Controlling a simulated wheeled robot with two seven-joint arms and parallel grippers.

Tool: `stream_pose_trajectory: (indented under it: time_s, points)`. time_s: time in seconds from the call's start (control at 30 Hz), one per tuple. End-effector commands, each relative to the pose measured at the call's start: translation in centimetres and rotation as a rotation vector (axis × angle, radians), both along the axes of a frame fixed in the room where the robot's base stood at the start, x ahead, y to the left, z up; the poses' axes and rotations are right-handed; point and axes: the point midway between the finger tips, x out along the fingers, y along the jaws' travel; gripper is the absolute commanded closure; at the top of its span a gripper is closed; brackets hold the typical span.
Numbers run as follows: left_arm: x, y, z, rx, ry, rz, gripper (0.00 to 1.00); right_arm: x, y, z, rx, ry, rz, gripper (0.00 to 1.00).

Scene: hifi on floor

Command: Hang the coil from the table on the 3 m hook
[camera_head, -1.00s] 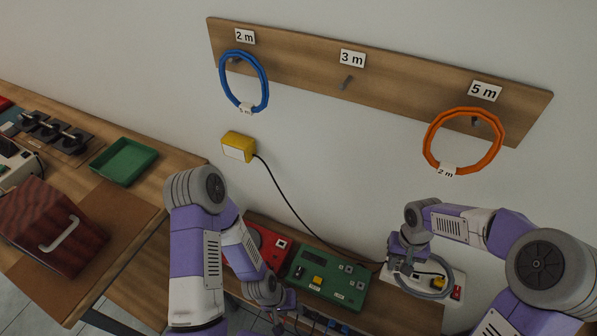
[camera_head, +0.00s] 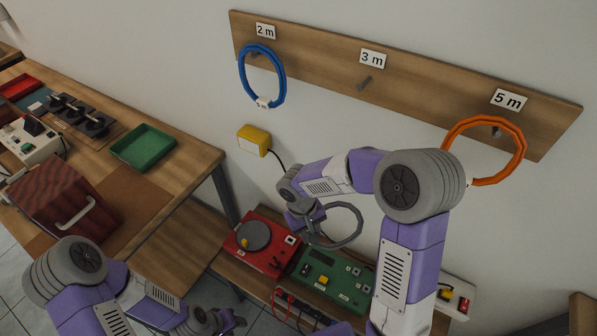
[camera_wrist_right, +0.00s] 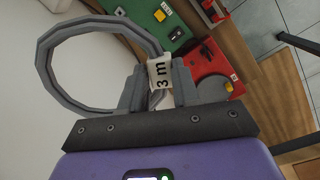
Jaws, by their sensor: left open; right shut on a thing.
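The grey coil (camera_head: 358,236) is held in my right gripper (camera_head: 310,217), above the low bench and clear of the wall board. In the right wrist view the fingers (camera_wrist_right: 160,88) are shut on the coil (camera_wrist_right: 46,62) at its white tag (camera_wrist_right: 161,73), which reads "3 m". The 3 m hook (camera_head: 364,84) is a bare grey peg below the "3 m" label (camera_head: 372,58), above and right of the coil. My left gripper (camera_head: 234,322) is low at the bottom edge, open and empty.
A blue coil (camera_head: 282,77) hangs at the 2 m hook and an orange coil (camera_head: 520,142) at the 5 m hook. My right arm partly covers the orange one. A red device (camera_head: 262,262) and a green panel (camera_head: 322,278) lie on the bench below. The wall below the 3 m hook is clear.

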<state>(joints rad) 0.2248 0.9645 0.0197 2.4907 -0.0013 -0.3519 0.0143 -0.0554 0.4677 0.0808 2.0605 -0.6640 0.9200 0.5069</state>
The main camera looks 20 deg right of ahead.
Motion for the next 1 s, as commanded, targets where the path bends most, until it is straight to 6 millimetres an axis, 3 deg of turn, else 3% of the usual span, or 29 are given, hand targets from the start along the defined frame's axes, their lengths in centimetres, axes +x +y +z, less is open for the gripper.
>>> stream_pose_trajectory:
  time_s: [0.2,0.4,0.5,0.6,0.7,1.0]
  points:
    - [0.0,0.0,0.2,0.000,0.000,-0.001,0.57,-1.6,-0.8,9.5,-0.482,-0.155,0.323,1.00]
    - [0.0,0.0,0.2,0.000,0.000,0.000,0.57,-1.9,-0.8,20.2,-0.929,-0.377,0.450,1.00]
    - [0.0,0.0,0.3,0.000,0.000,0.000,0.57,-2.4,-0.4,24.2,-1.048,-0.450,0.475,1.00]
    - [0.0,0.0,0.3,0.000,0.000,0.000,0.57,-3.0,0.0,26.8,-1.115,-0.492,0.490,1.00]
    - [0.0,0.0,0.3,0.000,0.000,0.000,0.57,-3.3,0.2,28.1,-1.149,-0.512,0.499,1.00]
    - [0.0,0.0,0.4,0.000,0.000,0.000,0.57,-2.8,-0.5,28.5,-1.160,-0.514,0.500,1.00]
